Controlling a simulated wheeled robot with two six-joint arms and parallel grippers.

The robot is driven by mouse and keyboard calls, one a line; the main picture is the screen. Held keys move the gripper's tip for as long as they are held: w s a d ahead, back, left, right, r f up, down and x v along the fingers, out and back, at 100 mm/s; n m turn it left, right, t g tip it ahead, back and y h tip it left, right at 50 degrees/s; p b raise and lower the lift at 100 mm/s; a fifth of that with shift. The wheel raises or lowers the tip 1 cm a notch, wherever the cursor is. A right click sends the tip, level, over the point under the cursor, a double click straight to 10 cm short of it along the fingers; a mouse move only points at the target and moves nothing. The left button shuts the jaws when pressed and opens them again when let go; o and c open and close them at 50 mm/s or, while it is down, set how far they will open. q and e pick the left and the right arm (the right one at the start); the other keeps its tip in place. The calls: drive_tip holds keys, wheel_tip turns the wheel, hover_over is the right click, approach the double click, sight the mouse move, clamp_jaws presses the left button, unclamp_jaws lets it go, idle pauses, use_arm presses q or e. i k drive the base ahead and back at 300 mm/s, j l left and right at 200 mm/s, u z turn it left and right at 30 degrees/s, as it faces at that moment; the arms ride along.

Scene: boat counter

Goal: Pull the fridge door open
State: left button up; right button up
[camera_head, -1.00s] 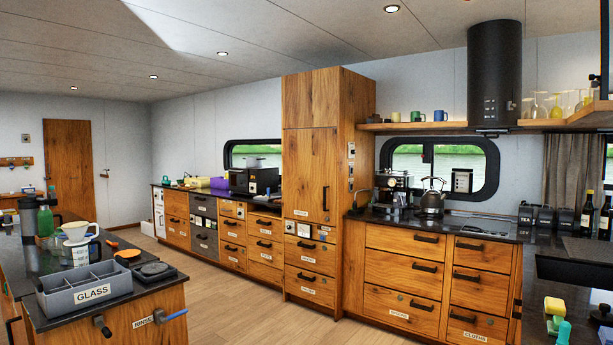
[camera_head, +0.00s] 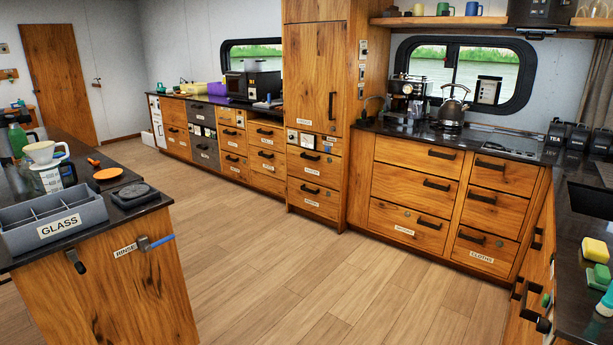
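A tall wooden cabinet (camera_head: 350,90) stands against the back wall, right of the middle. Its upper wooden door (camera_head: 312,75) is shut and has a vertical black handle (camera_head: 331,106) near its right edge. A small label (camera_head: 304,121) at the door's lower left is too small to read with certainty, so I cannot confirm that this is the fridge door. Labelled drawers (camera_head: 312,166) sit below it, all shut. Neither of my grippers is in view.
Open wooden floor (camera_head: 270,270) lies before the cabinet. An island counter (camera_head: 140,270) at the left carries a grey GLASS bin (camera_head: 55,222). A dark counter (camera_head: 585,290) at the right holds sponges (camera_head: 595,250). Drawer units flank the cabinet, and a kettle (camera_head: 451,108) stands to its right.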

sight(315, 56)
drive_tip(key=i+z, duration=0.3)
drive_tip(key=i, duration=1.7)
drive_tip(key=i+z, duration=0.1)
drive_tip(key=i, duration=1.9)
